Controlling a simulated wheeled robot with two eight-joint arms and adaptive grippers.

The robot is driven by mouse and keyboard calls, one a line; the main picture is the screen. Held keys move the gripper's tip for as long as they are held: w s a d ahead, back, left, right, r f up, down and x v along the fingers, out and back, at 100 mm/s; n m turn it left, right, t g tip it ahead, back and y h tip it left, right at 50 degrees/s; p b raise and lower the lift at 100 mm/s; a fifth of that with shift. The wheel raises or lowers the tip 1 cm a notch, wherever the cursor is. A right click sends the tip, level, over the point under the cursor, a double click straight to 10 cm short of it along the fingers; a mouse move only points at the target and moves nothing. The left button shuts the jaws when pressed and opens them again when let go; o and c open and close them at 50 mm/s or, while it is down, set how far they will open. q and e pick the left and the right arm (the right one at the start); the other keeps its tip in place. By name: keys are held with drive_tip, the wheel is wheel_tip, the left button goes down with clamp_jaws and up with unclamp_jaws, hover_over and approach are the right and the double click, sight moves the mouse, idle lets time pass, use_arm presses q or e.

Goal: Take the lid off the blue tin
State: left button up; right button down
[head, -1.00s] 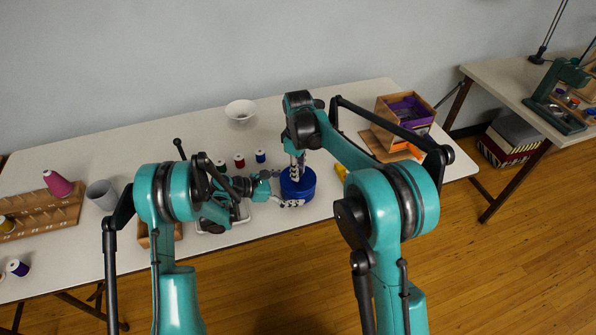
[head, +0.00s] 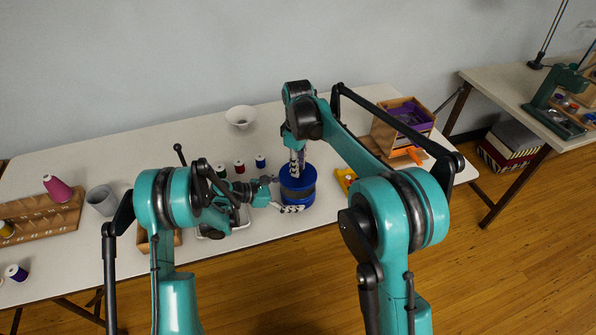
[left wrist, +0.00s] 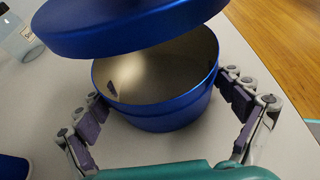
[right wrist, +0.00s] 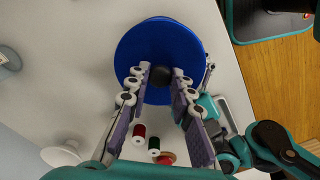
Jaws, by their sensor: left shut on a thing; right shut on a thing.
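The blue tin (head: 297,197) stands upright near the table's front edge. In the left wrist view the open tin (left wrist: 160,118) shows a pale, seemingly empty inside, though part of it is hidden. Its blue lid (head: 298,173) is above the rim with a clear gap, also seen overhead in the left wrist view (left wrist: 120,32). My left gripper (left wrist: 161,88) is shut around the tin's body, one finger on each side. My right gripper (right wrist: 162,72) is shut on the lid's dark knob (right wrist: 181,73) from above, holding the lid (right wrist: 150,42) off the tin.
Green, red (head: 239,166) and blue (head: 260,161) spools stand behind my left arm. A white bowl (head: 240,116) is farther back. A yellow item (head: 346,177) lies right of the tin. A wooden box (head: 391,139) stands at the right and a grey cup (head: 101,201) at the left.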

use_arm(q)
drive_tip(key=o, duration=1.3)
drive_tip(key=shift+o, duration=0.2)
